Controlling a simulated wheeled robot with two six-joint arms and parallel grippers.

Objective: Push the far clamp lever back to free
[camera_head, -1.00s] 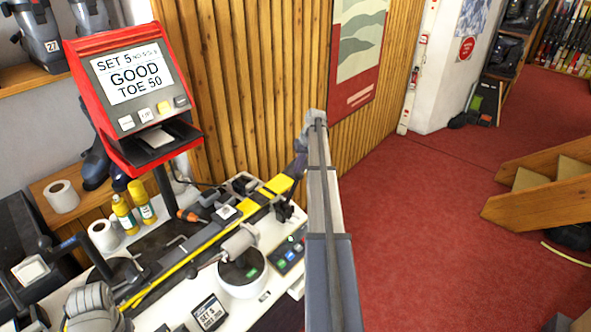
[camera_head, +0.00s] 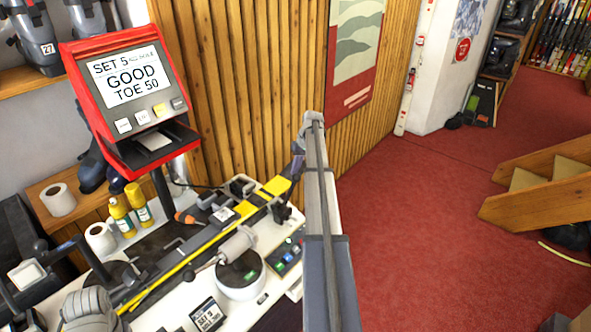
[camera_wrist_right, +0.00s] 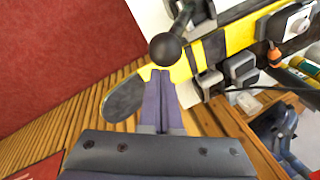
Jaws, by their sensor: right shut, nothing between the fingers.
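The ski (camera_head: 276,190), black with yellow sections, lies across the bench. At its far end is the dark far clamp (camera_head: 284,211), small and partly unclear in the head view. In the right wrist view, its lever is a dark rod ending in a black ball knob (camera_wrist_right: 166,48). My right gripper (camera_head: 297,168) is shut and empty above the ski's far end. In the wrist view its fingertips (camera_wrist_right: 154,74) are just beside the knob; I cannot tell whether they touch it.
A red display stand (camera_head: 117,88) reads "GOOD TOE 50" at the back left. Red carpet is open to the right.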

